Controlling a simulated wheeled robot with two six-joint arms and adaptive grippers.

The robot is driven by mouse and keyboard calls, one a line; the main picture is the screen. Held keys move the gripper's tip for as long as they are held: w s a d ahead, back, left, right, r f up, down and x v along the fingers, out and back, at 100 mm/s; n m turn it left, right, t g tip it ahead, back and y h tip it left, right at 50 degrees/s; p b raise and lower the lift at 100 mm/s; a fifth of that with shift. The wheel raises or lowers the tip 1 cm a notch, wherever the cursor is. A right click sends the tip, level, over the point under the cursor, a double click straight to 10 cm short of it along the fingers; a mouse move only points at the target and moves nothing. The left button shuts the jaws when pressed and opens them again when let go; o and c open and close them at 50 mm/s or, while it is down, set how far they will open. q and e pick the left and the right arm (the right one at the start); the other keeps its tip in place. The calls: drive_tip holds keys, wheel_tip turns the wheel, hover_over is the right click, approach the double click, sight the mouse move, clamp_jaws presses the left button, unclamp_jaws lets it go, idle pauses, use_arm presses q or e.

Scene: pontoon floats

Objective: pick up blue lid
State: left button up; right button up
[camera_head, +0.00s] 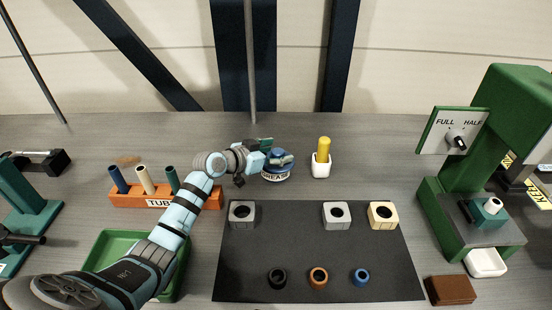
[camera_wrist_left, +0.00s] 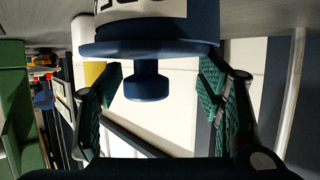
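The blue lid (camera_head: 274,153) sits on a blue jar with a white label reading GREAS (camera_head: 275,177), partly hidden behind my left gripper in the head view. In the left wrist view, which looks upside down, the lid (camera_wrist_left: 110,48) is a wide disc with a round knob (camera_wrist_left: 148,84). My left gripper (camera_head: 274,152) is at the lid. In the left wrist view my left gripper (camera_wrist_left: 163,88) is open, with green-padded fingers on either side of the knob and gaps on both sides. My right gripper is not in view.
An orange tube rack (camera_head: 208,200) and green tray (camera_head: 108,244) lie left. A dark mat (camera_head: 315,248) with blocks and rings is in front. A green press (camera_head: 507,140) stands right.

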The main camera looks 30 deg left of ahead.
use_arm(q)
drive_tip(key=c, duration=0.6)
